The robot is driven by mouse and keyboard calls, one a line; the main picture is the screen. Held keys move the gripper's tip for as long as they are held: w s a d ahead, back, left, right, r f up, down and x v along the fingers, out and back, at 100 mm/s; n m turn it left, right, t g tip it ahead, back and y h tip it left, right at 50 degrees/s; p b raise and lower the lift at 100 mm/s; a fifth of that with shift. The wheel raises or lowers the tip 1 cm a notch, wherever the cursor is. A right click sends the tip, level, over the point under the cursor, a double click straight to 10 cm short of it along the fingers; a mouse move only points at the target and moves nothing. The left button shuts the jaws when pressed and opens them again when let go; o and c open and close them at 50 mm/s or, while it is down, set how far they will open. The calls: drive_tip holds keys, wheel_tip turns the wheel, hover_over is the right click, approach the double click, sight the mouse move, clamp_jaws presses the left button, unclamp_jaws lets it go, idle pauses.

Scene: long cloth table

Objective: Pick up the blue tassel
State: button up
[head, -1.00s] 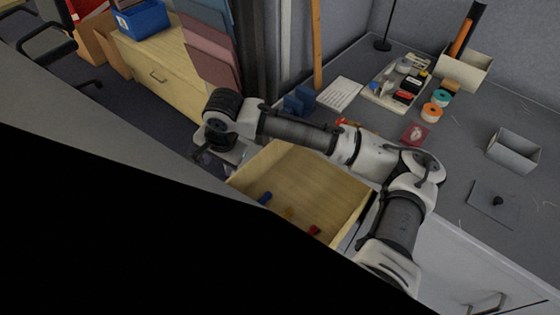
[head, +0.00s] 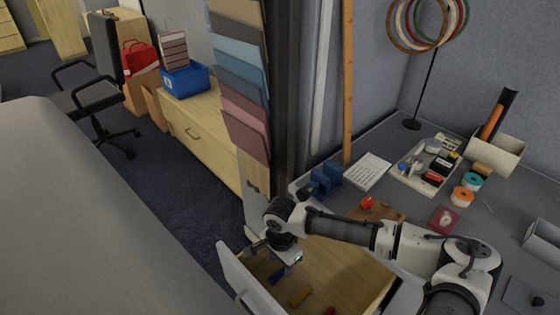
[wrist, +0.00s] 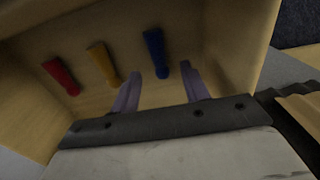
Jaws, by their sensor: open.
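The blue tassel (wrist: 156,52) lies on the floor of an open wooden drawer (head: 345,268). In the wrist view it is ahead of and roughly between my two purple fingers. My gripper (wrist: 162,88) is open and empty, pointing into the drawer. The fingers appear short of the tassel, not touching it. In the head view my gripper (head: 287,264) is over the drawer's left end, where it partly hides the blue tassel. A yellow tassel (wrist: 103,63) and a red tassel (wrist: 62,76) lie to the left of the blue one in the wrist view.
Drawer walls enclose the tassels, with the front panel (head: 245,285) close to my gripper. The grey desk beyond holds a parts tray (head: 425,165), tape rolls (head: 467,188) and a red-topped thing (head: 367,203). A low wooden cabinet (head: 205,140) stands at the back left.

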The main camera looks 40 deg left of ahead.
sight(281, 271)
drive_tip(key=shift+d+f, duration=0.1)
drive_tip(key=shift+f, duration=1.85)
clamp_jaws()
drive_tip(key=shift+r, duration=0.1)
